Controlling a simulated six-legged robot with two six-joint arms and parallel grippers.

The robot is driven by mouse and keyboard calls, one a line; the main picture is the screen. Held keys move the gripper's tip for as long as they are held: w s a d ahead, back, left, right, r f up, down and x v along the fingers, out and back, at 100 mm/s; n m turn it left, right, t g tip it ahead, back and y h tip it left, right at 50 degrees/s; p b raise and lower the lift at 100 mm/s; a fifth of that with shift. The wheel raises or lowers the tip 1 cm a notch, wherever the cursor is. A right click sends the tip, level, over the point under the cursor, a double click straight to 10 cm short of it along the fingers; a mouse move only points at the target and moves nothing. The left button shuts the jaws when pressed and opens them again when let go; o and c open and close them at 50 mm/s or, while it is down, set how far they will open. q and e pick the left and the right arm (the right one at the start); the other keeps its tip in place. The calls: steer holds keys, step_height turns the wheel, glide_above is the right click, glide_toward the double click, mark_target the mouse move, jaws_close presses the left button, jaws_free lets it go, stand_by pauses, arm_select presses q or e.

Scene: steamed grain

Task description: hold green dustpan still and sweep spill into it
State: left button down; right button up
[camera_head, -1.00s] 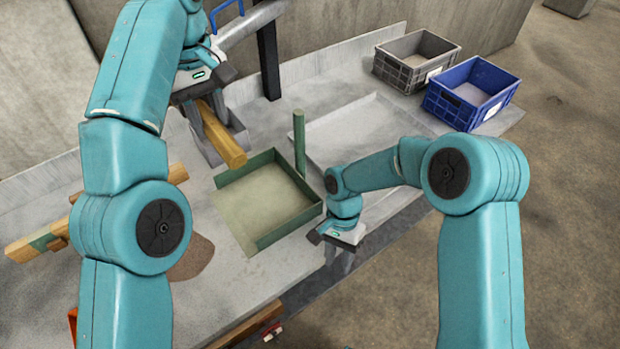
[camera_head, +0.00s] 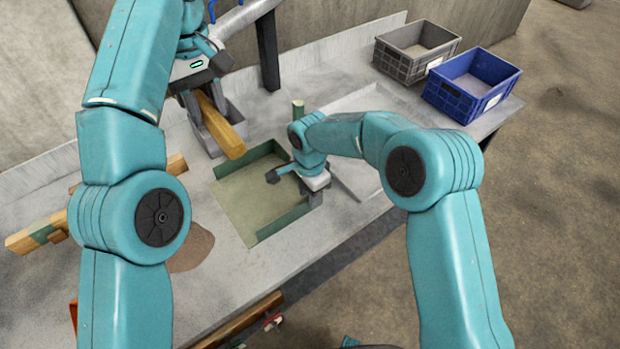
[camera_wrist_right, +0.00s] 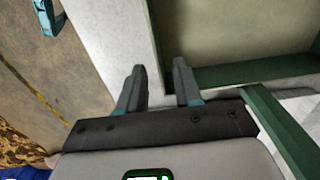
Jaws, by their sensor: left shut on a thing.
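The green dustpan (camera_head: 262,238) lies on the grey table, with low green walls and a pale floor. Its upright green handle (camera_head: 298,108) is partly hidden by my right arm. My right gripper (camera_head: 316,198) is over the dustpan's right wall, pointing down. My left gripper (camera_head: 214,134) is shut on a wooden bar (camera_head: 230,140) behind the dustpan's left side. The brown spill (camera_head: 196,249) lies left of the dustpan, partly hidden by my left arm.
Another wooden bar with a green part (camera_head: 38,236) lies at the left, partly behind my left arm. A grey crate (camera_head: 398,62) and a blue crate (camera_head: 452,98) stand at the table's far right. A shallow pale tray (camera_head: 352,180) is right of the dustpan.

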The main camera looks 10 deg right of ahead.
mark_target(310, 209)
steer(key=shift+f, duration=1.7)
steer(key=shift+c, duration=0.3)
jaws_close()
